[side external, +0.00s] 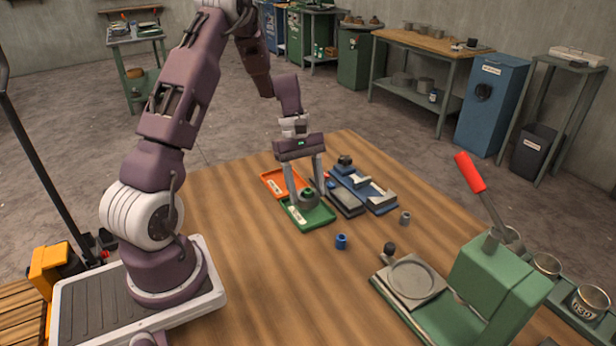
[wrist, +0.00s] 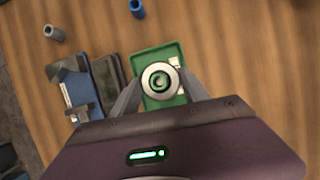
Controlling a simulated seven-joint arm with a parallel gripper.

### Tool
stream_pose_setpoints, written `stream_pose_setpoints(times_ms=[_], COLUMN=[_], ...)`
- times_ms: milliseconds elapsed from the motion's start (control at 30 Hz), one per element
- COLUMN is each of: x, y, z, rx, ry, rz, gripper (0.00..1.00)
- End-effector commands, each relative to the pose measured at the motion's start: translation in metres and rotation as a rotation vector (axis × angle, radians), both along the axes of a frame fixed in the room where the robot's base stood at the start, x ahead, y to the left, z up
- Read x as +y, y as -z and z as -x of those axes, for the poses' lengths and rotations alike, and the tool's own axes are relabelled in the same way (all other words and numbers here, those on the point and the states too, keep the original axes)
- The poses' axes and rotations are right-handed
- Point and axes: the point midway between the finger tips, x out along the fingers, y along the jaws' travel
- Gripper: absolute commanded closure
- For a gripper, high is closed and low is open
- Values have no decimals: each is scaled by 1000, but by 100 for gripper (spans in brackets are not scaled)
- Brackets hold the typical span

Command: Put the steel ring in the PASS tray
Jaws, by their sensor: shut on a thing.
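The steel ring (wrist: 149,80) is between the two fingers of my gripper (wrist: 162,84) in the wrist view, with green showing through its hole. My gripper (side external: 307,193) is shut on it; in the side view the ring (side external: 308,194) looks small and dark between the fingertips. Directly under it is a green tray (side external: 324,218), also behind the ring in the wrist view (wrist: 172,48). The tray has a pale label whose words are too small to read, so I cannot read PASS on it. The gap between ring and tray floor is hard to judge.
An orange tray (side external: 270,178) lies behind the green one. A dark block (side external: 346,205) and a blue fixture (side external: 378,203) stand to the right. A blue cylinder (side external: 341,242) and a grey one (side external: 405,218) stand nearby. A green press (side external: 490,285) fills the front right.

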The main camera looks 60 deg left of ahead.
Motion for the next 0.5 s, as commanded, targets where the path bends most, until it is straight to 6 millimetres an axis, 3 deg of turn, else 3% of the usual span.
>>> stream_pose_setpoints(times_ms=[200, 500], x=[0, 0], y=[16, 18], z=[0, 0], rx=[0, 0], ry=[0, 0], rz=[1, 0], gripper=[100, 100])
